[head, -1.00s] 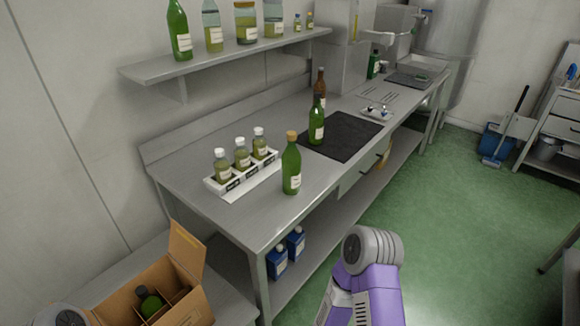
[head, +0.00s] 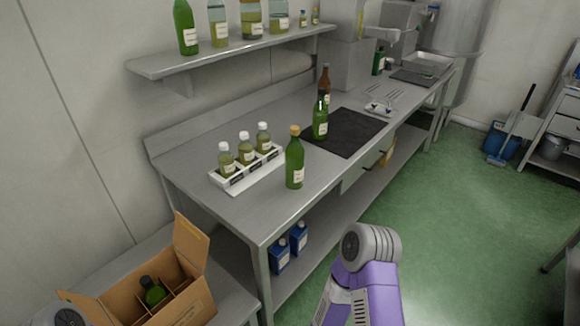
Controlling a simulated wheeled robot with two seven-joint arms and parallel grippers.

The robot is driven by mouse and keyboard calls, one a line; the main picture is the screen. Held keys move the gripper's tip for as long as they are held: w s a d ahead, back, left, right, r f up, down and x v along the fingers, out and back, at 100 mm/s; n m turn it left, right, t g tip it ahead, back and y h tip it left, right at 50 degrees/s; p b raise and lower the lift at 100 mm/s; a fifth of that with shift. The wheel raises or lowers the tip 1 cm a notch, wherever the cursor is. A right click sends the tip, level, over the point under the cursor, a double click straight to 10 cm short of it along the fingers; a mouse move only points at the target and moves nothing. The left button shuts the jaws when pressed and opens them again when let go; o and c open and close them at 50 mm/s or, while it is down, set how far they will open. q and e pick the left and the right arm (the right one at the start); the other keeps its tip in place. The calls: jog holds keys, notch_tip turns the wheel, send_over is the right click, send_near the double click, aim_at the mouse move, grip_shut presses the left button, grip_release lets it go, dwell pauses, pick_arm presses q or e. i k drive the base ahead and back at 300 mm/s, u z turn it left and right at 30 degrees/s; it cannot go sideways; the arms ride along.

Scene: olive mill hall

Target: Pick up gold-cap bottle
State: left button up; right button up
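The gold-cap bottle (head: 295,161) is a green glass bottle with a tan-gold cap and a white label. It stands upright near the front edge of the metal workbench (head: 232,212), right of a white rack of small bottles. My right arm shows at the bottom of the head view, below and right of the bottle and apart from it. A small part of my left arm shows at the bottom left corner. Neither gripper's fingers are in view.
A white rack (head: 237,181) holds three white-capped bottles. Another green bottle (head: 320,120) and a brown bottle (head: 326,82) stand by a black mat (head: 347,139). A divided cardboard box (head: 189,309) with a green bottle is at lower left. A wall shelf (head: 160,67) overhangs the bench's back.

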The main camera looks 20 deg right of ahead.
aim_at(295, 153)
jog(key=u, duration=0.55)
jog(key=k, duration=1.25)
jog(key=z, duration=0.1)
jog(key=i, duration=0.6)
jog(key=z, duration=0.65)
jog(key=i, duration=0.9)
jog(key=u, duration=0.3)
